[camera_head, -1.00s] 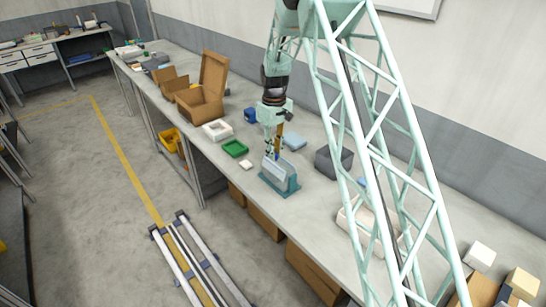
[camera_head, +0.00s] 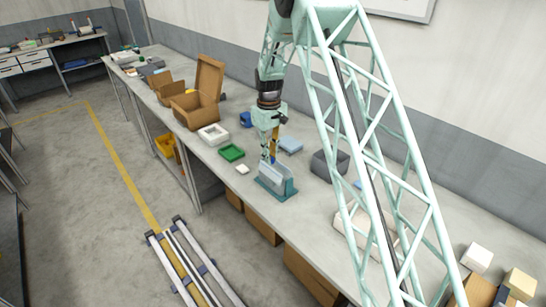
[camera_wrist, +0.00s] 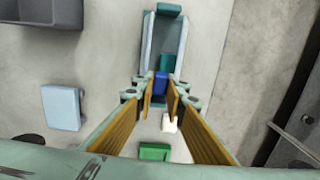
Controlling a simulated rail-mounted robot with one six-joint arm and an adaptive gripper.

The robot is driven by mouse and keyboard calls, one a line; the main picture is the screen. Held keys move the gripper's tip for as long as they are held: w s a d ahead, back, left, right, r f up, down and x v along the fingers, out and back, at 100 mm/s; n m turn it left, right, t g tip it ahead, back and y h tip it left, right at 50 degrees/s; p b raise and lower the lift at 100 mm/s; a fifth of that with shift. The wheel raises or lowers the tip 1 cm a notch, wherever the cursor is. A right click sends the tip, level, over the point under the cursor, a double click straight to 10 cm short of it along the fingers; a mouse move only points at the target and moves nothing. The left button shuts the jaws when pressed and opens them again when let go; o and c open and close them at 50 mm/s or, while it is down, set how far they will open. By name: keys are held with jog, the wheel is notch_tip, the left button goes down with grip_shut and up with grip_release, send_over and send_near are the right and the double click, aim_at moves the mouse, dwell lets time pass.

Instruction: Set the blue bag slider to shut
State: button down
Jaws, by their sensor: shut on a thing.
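The bag stands upright as a pale grey-blue panel in a teal holder (camera_head: 285,190) on the bench. In the wrist view the holder's long pale channel (camera_wrist: 150,45) runs away from my gripper, with a teal block (camera_wrist: 165,63) in it. My gripper (camera_head: 269,158) points down at the far left end of the bag. In the wrist view its fingers are closed around a small blue piece (camera_wrist: 160,84), which looks like the slider, at the near end of the channel. The fingers hide part of the piece and the bag's top edge.
A green tray (camera_head: 231,153), a small white block (camera_head: 243,169) and a white tray (camera_head: 213,135) lie left of the holder. A light blue box (camera_head: 291,145) and a dark grey bin (camera_head: 330,163) stand behind and right. The bench's front edge is close to the holder.

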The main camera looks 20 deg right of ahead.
jog(key=w, duration=0.1)
jog(key=w+a+r, duration=0.1)
jog(key=w, duration=0.1)
jog(key=shift+a+r+t, duration=0.15)
jog(key=shift+t, duration=0.15)
jog(key=c, duration=2.7)
grip_release()
jog(key=shift+c, duration=0.2)
jog(key=shift+o, duration=0.7)
jog(key=shift+w+a+f, duration=0.5)
jog(key=shift+a+f, duration=0.05)
jog(key=shift+a, duration=0.3)
jog(key=shift+s+d+r, duration=0.1)
jog(key=shift+s+d, duration=0.15)
jog(key=shift+d, duration=0.05)
notch_tip(320, 180, up, 12)
jog(key=shift+d, duration=0.3)
jog(key=shift+c, duration=0.6)
